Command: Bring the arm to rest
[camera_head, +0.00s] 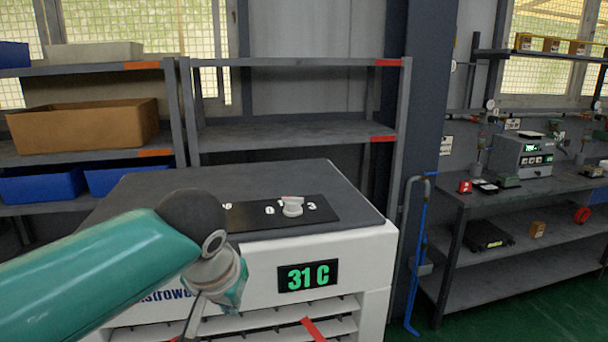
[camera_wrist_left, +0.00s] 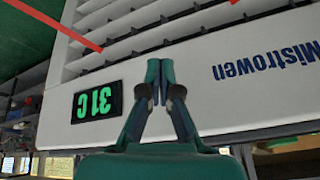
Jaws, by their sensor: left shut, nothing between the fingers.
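My left arm (camera_head: 95,275) comes in from the left in the head view, in front of the white machine (camera_head: 365,262). Its wrist hangs before the machine's front, left of the display, and mostly hides the gripper. In the left wrist view my left gripper (camera_wrist_left: 160,68) is shut, its two fingertips together with nothing between them. The machine's front and louvres lie behind the fingertips; I cannot tell how far off. My right gripper is in neither view.
A pale knob (camera_head: 292,207) stands on a black plate on the machine's dark top. The green display (camera_head: 307,276) reads 31 C. A red strip (camera_head: 313,329) shows at the louvres. Shelves (camera_head: 290,134) stand behind; a bench (camera_head: 505,200) with instruments is at right.

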